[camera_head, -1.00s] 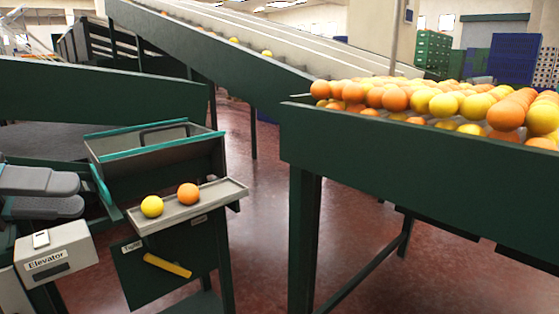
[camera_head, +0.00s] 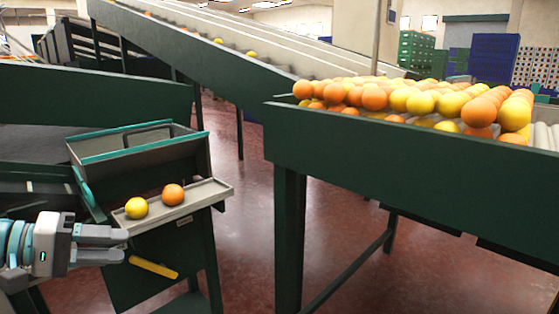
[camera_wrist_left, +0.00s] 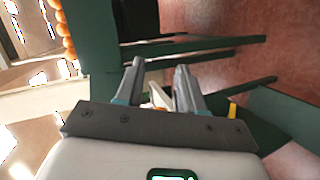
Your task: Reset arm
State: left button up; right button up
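My left gripper (camera_head: 120,246) is at the lower left of the head view, in front of the dark green stand with the small tray. Its two grey fingers are apart with nothing between them. The left wrist view also shows the fingers (camera_wrist_left: 160,67) apart and empty. A yellow fruit (camera_head: 136,207) and an orange (camera_head: 173,194) sit side by side on the small grey tray (camera_head: 208,192), above and to the right of the gripper. My right gripper is not in view.
A grey bin with teal edges (camera_head: 135,155) stands behind the tray. A yellow handle (camera_head: 153,267) sticks out below it, close to the fingers. A large green table (camera_head: 400,170) heaped with oranges and yellow fruit fills the right. Red floor (camera_head: 240,230) lies open between.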

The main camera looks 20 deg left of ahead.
pick_arm(q)
jog(key=w+d+f+n+g+y, duration=0.1)
jog(key=d+f+g, duration=0.15)
jog(key=f, duration=0.85)
jog(key=w+d+f+g+y, duration=0.15)
jog(key=d+f, duration=0.25)
jog(key=f, duration=0.8)
jog(key=w+d+f+n+g+y, duration=0.1)
jog(key=w+d+f+g, duration=0.15)
jog(key=f, duration=0.85)
jog(key=s+d+f+m+g+y, duration=0.25)
jog(key=s+d+f+m, duration=0.45)
jog(key=s+d+f, duration=1.15)
notch_tip(320, 180, up, 26)
jog(key=w+d+p, duration=0.1)
jog(key=w+p, duration=0.1)
jog(key=p, duration=2.4)
jog(key=shift+d+m+g+h, duration=0.25)
jog(key=shift+m+g+h, duration=0.05)
jog(key=shift+g+h, duration=0.1)
jog(key=shift+f, duration=0.1)
jog(key=shift+a, duration=0.1)
